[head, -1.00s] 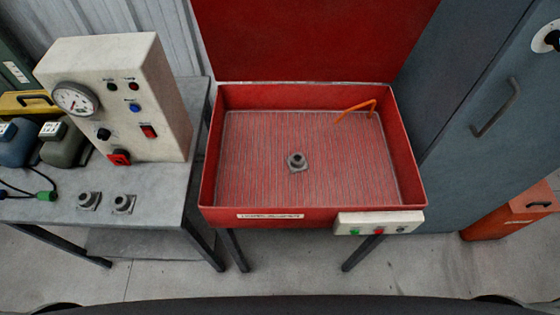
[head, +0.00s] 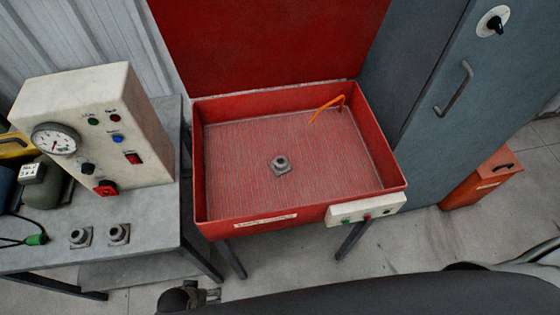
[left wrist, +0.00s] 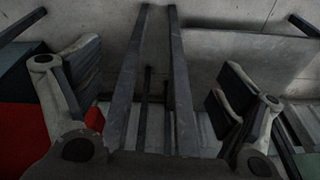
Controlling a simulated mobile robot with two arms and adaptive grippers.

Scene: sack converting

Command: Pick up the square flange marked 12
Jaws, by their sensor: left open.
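Three grey square flanges with round raised necks show in the head view. One flange (head: 281,166) lies on the ribbed floor of the red tray-like basin (head: 265,223). Two more, a left flange (head: 80,237) and a right flange (head: 119,234), stand side by side on the grey bench (head: 150,240). No number is readable on any of them. My left gripper (left wrist: 155,88) is open and empty in the left wrist view, its fingers wide apart over bench legs and floor, with no flange between them. My right gripper is not visible.
A white control box (head: 100,125) with a gauge stands on the bench, with a green-tipped cable (head: 36,240) nearby. An orange bent tube (head: 328,106) rises in the basin. A switch box (head: 366,208) sits on its front rim. A grey cabinet (head: 430,75) stands right.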

